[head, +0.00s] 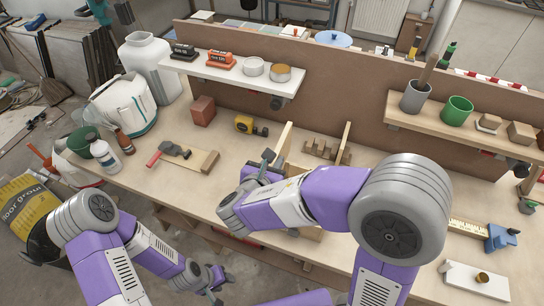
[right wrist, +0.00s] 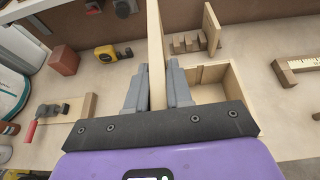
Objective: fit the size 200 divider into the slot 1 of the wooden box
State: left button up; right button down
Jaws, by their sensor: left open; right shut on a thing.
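My right gripper (right wrist: 157,88) is shut on a light wooden divider (right wrist: 157,45), a flat panel standing upright between the fingers. The divider's upper part shows in the head view (head: 284,140). No size mark is readable. The wooden box (right wrist: 232,82) lies just right of the fingers in the right wrist view, its inside partly visible; my right arm hides most of it in the head view. I cannot tell whether the divider's lower edge is inside a slot. My left gripper (head: 215,281) is open and empty, low in front of the bench.
A slotted wooden rack (head: 318,150) and another upright panel (head: 345,142) stand behind the box. A tape measure (head: 250,125), a red block (head: 203,111) and a board with a red-handled clamp (head: 190,156) lie to the left. Shelves hang above the bench.

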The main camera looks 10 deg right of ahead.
notch_tip(320, 180, down, 6)
jog(key=b, duration=0.5)
notch_tip(320, 180, down, 11)
jog(key=b, duration=0.9)
jog(key=shift+f+b, duration=0.2)
jog(key=shift+b, duration=0.2)
dwell(4.6)
jog(key=c, duration=0.9)
grip_release()
jog(key=shift+c, duration=0.2)
